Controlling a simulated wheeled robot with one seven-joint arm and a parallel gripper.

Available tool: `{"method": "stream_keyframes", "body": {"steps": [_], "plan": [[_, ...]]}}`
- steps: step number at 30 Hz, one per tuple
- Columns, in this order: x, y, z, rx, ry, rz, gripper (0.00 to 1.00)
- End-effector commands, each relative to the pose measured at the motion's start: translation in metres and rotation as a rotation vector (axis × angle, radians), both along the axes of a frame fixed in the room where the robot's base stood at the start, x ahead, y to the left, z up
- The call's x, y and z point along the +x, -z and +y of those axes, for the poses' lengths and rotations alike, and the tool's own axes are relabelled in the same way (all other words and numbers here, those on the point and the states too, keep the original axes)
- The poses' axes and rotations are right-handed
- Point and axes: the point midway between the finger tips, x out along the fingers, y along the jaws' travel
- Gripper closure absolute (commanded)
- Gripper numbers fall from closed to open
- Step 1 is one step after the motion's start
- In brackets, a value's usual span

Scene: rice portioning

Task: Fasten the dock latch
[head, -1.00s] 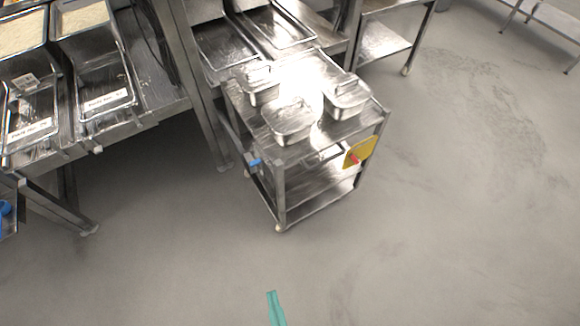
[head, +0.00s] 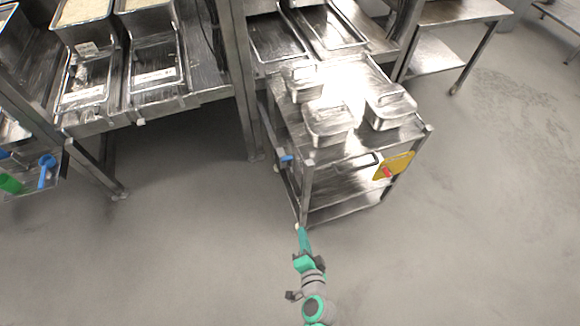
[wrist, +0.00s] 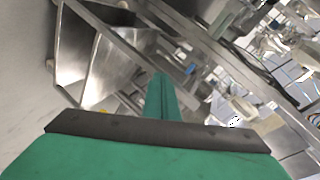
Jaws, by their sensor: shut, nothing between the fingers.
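A steel cart (head: 312,170) stands against the steel counter. A small blue handle (head: 286,158) sticks out at its left side, and a yellow plate with a red part (head: 388,172) is on its right front side. I cannot tell which of these is the dock latch, or whether it is fastened. My green gripper (head: 300,232) is shut and empty, in front of the cart's near corner post in the picture, apart from both coloured parts. In the wrist view its fingers (wrist: 161,92) point toward the cart, with a small blue piece (wrist: 190,69) beyond them.
Several lidded steel pans (head: 330,122) stand on the cart top. A counter with rice bins (head: 85,12) and trays is at the left, with a holder of blue and green tools (head: 40,178) below. A steel table (head: 462,12) is behind right. Floor around is clear.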

Motion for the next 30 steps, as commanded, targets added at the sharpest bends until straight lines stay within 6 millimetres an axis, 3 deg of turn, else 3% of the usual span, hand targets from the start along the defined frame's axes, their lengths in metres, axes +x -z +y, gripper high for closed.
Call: {"method": "stream_keyframes", "body": {"steps": [1, 3, 9, 16, 23, 30], "plan": [[0.024, -0.003, -0.002, 0.072, 0.000, -0.015, 1.00], [0.051, -0.008, -0.002, 0.173, -0.006, -0.031, 1.00], [0.106, -0.031, -0.002, 0.394, -0.041, -0.080, 1.00], [0.130, -0.045, -0.003, 0.489, -0.058, -0.107, 1.00], [0.156, -0.042, 0.007, 0.493, -0.064, -0.108, 1.00], [0.198, -0.035, 0.021, 0.490, -0.063, -0.108, 1.00]]}}
